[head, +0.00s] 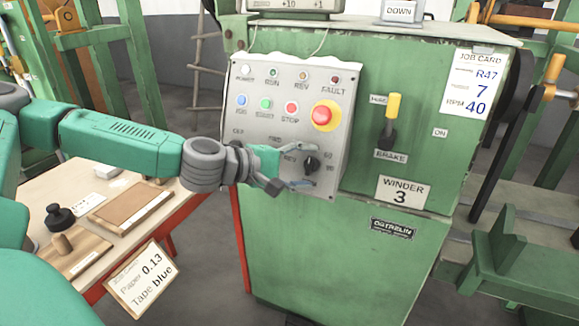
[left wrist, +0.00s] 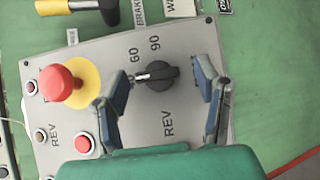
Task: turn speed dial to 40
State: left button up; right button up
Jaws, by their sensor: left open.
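The speed dial is a black knob (head: 312,164) low on the grey control panel (head: 247,95). In the left wrist view the dial (left wrist: 160,76) shows face on, with a light pointer-like mark toward the left, just below the printed 60. The numbers 60 and 90 and the letters REV show around it; a 40 mark is not visible. My left gripper (head: 311,167) is at the dial in the head view. In the left wrist view my left gripper (left wrist: 161,76) is open, one finger on each side of the knob, with visible gaps. My right gripper is not in view.
A red emergency stop (head: 325,115) sticks out above the dial; in the left wrist view it (left wrist: 60,82) is close to the left finger. A brake lever (head: 390,120) stands right of the panel. The job card (head: 474,83) reads RPM 40. A bench (head: 105,240) stands at left.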

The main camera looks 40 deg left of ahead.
aim_at(307, 165)
pick_arm(q)
jog(key=v, duration=0.3)
jog(key=shift+s+a+r, duration=0.1)
jog(key=shift+s+a, duration=0.05)
jog(key=shift+a, duration=0.1)
jog(key=shift+v, duration=1.75)
jog(key=shift+f, duration=0.25)
